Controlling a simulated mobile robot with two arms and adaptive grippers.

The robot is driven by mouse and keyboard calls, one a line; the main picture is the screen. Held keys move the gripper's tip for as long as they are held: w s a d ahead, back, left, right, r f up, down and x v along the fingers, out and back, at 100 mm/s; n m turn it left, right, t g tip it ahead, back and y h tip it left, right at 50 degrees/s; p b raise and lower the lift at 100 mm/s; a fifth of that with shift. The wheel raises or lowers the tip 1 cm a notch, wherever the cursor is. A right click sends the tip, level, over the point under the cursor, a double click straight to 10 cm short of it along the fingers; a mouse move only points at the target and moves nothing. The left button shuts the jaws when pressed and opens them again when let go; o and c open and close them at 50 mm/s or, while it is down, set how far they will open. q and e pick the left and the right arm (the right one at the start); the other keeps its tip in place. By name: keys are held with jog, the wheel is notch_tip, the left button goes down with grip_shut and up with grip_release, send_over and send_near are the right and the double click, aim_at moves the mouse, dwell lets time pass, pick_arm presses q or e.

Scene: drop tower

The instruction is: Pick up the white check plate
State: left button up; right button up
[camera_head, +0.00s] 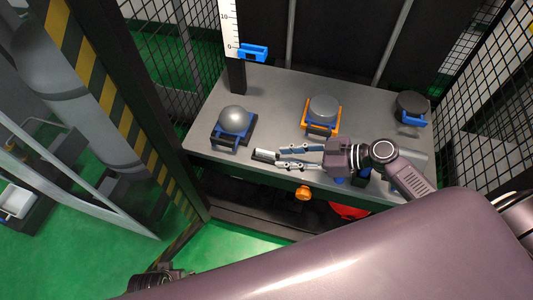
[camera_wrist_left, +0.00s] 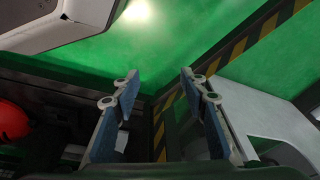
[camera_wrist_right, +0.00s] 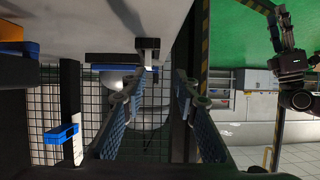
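A small pale grey-white piece (camera_head: 264,155), which looks like the check plate, sits near the front edge of the grey table (camera_head: 225,170). My left gripper (camera_wrist_left: 160,78) is open and empty over the green floor, away from the table.
A grey ball (camera_head: 233,119) rests on a blue-handled stand at left. A grey round piece (camera_head: 323,108) sits in an orange-handled holder and a dark one (camera_head: 412,103) in a blue-handled holder. A white scale (camera_head: 230,30) with a blue slider (camera_head: 253,53) stands behind. Mesh fencing encloses the table.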

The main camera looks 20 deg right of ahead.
aim_at(261, 150)
jog(key=shift+w+d+r, duration=0.25)
jog(key=shift+w+d, duration=0.15)
jog(key=shift+w, duration=0.3)
jog(key=x, duration=0.7)
jog(key=shift+w+a+r+p, duration=0.25)
jog(key=shift+w+p, duration=0.05)
pick_arm(q)
jog(key=shift+s+f, duration=0.2)
jog(key=shift+f, duration=0.4)
jog(key=shift+s+f, duration=0.15)
jog(key=shift+f, duration=0.4)
pick_arm(e)
grip_shut()
